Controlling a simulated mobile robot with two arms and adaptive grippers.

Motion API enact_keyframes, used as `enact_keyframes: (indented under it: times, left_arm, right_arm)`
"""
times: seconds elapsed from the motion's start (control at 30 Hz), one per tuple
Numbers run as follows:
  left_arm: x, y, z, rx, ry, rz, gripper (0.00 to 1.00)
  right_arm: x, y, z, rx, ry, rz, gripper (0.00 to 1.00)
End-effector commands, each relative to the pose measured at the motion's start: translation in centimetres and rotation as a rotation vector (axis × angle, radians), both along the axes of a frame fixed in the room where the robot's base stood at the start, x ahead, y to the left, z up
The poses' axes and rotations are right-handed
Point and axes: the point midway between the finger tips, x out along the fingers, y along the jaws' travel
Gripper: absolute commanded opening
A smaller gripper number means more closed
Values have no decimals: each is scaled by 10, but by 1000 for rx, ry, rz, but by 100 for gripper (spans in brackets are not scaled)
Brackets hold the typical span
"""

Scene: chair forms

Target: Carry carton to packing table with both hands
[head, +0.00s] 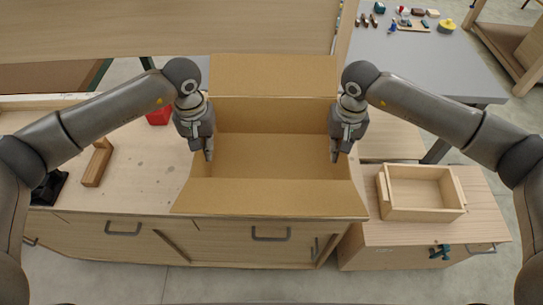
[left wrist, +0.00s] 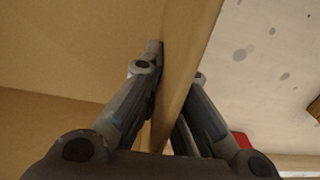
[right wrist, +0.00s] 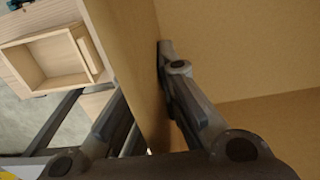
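The open cardboard carton (head: 265,155) is in the middle of the head view, its far and near flaps folded out. It is over the wooden workbench (head: 130,185); I cannot tell whether it rests there or hangs just above. My left gripper (head: 208,152) is shut on the carton's left wall, one finger inside and one outside; the wall (left wrist: 185,65) shows between the fingers in the left wrist view. My right gripper (head: 335,152) is shut on the right wall (right wrist: 130,60) in the same way. The outer fingertips are hidden behind the walls.
A grey table (head: 430,60) with small toys stands at the back right; I cannot tell if it is the packing table. A wooden tray (head: 422,190) sits on a low cabinet at right. A red object (head: 158,115) and wooden block (head: 97,163) lie left of the carton.

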Motion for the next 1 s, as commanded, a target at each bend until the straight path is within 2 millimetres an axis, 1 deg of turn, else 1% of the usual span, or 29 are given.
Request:
enact_keyframes:
  times: [0.27, 0.47, 0.73, 0.83, 1.0]
  left_arm:
    - [0, 0, 6, -1, -2, 0, 0]
    - [0, 0, 20, -1, -2, 0, 0]
    - [0, 0, 45, -1, -1, 0, 0]
    - [0, 0, 50, -1, -1, 0, 0]
    - [0, 0, 51, -1, -1, 0, 0]
  right_arm:
    - [0, 0, 6, 1, -1, 0, 0]
    - [0, 0, 20, 1, -1, 0, 0]
    - [0, 0, 45, 1, -1, 0, 0]
    - [0, 0, 50, 1, 0, 0, 0]
    - [0, 0, 51, 1, 0, 0, 0]
